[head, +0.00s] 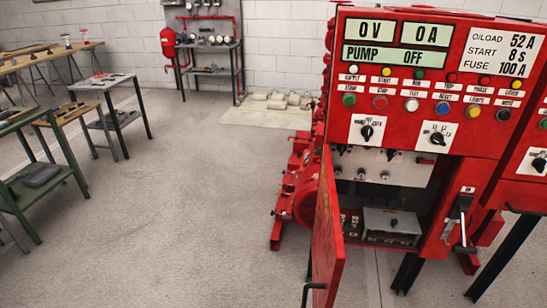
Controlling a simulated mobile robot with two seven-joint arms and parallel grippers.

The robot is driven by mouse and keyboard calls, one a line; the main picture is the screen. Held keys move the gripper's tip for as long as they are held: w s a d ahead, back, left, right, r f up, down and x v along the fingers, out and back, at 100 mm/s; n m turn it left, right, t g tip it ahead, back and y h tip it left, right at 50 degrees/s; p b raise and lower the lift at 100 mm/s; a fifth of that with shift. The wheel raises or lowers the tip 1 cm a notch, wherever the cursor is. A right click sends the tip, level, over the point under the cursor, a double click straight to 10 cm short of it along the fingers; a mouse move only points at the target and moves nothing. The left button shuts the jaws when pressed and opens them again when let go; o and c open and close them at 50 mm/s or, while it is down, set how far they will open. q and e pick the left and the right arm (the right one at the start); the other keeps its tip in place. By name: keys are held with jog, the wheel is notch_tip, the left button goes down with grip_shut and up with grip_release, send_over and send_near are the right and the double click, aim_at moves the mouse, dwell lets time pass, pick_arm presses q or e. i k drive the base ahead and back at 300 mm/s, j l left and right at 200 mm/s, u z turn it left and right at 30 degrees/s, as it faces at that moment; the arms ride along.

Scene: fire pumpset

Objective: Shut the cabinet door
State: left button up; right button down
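The cabinet door (328,232) is red and stands open. It is hinged at the left side of the red control cabinet (440,75) and swings out toward me, so I see it nearly edge-on. Behind the door the lower compartment (395,195) is exposed, with switches on a pale panel and a grey box (392,226). Neither of my grippers shows in the head view.
A lever switch (459,222) sticks out at the compartment's right. Dark legs (408,272) hold the cabinet up. Red pump parts (297,200) stand behind the door. The floor (190,210) to the left is clear, with work tables (48,165) at the far left.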

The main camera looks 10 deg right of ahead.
aim_at(329, 258)
jog(key=j+z, duration=0.5)
jog(key=z, duration=0.2)
jog(key=j+z, duration=0.35)
jog(key=k+l+z, duration=0.1)
jog(key=k, duration=0.05)
